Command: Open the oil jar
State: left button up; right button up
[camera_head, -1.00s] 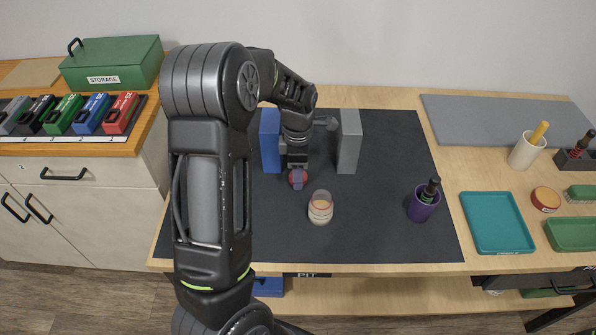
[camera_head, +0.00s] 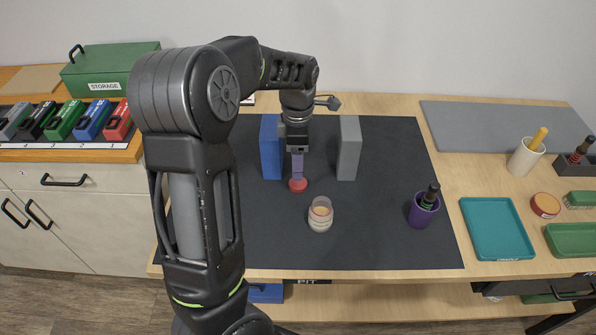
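The oil jar seems to be the small clear jar (camera_head: 320,216) with pale contents, upright on the dark mat (camera_head: 375,215). Its top looks uncovered, with a reddish ring around the rim. A small red round piece, perhaps its lid (camera_head: 298,186), is on the mat behind and left of the jar. My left gripper (camera_head: 297,177) points down directly above the red piece, its fingertips at the piece's upper edge. I cannot tell whether they touch it or how far apart the fingers are. My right gripper is not in view.
A blue block (camera_head: 271,150) and a grey block (camera_head: 348,150) stand either side of my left gripper. A teal tray (camera_head: 497,230) is further right. The mat's front right is clear.

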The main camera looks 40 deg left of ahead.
pick_arm(q)
notch_tip(320, 180, up, 5)
jog(key=shift+f, duration=0.2)
jog(key=shift+s+d, duration=0.1)
dwell(0.8)
